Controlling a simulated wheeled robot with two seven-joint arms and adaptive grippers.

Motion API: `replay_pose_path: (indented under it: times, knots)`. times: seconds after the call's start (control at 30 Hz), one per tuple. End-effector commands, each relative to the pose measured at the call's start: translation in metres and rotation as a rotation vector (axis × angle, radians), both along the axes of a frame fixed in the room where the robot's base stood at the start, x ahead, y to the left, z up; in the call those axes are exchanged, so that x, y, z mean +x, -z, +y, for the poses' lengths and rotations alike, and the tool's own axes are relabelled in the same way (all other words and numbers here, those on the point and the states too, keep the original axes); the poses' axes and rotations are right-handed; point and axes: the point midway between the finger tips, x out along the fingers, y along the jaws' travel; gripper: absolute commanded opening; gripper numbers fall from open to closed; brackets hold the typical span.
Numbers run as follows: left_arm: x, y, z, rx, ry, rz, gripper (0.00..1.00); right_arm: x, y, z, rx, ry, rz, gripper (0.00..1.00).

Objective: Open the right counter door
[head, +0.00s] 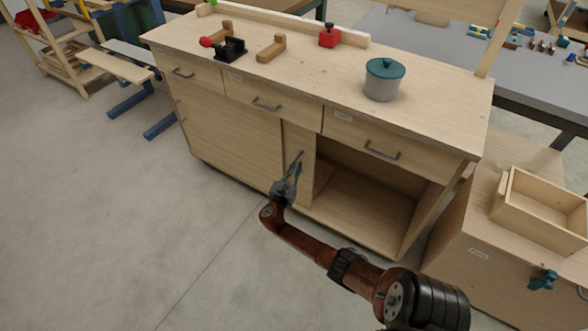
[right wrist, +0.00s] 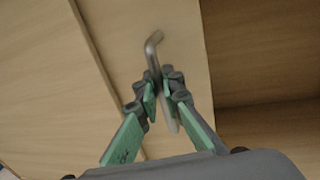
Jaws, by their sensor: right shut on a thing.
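The wooden counter (head: 250,150) stands ahead with drawers on top and a low cupboard below. The right part of the cupboard (head: 365,212) is open and its empty inside shows. The right door (head: 303,180) shows as a narrow light strip between the left panel (head: 235,130) and the opening. It also shows in the right wrist view (right wrist: 190,50), with the dark opening to its right. My right gripper (head: 292,175) is shut on the door's grey bar handle (right wrist: 154,45), whose bent upper end sticks out above the fingers (right wrist: 162,85). My left gripper is out of view.
On the countertop stand a grey pot with teal lid (head: 384,80), a red block (head: 329,36), wooden pieces (head: 271,48) and a black clamp (head: 231,48). A wooden box (head: 540,210) stands at right.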

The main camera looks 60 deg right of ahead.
Motion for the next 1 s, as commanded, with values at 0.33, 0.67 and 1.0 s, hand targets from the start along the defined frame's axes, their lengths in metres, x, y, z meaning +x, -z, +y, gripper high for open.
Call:
replay_pose_path:
  times: [0.33, 0.67, 1.0]
  knots:
    - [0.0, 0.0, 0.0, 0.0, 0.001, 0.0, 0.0, 0.001, 0.001, 0.001, 0.002, -0.002, 0.0, 0.25]
    - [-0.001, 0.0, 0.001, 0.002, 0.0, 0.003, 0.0, 0.001, 0.001, 0.005, 0.001, -0.002, -0.001, 0.25]
    - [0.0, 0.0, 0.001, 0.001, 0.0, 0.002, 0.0, -0.005, 0.002, 0.065, 0.003, -0.003, -0.001, 0.25]
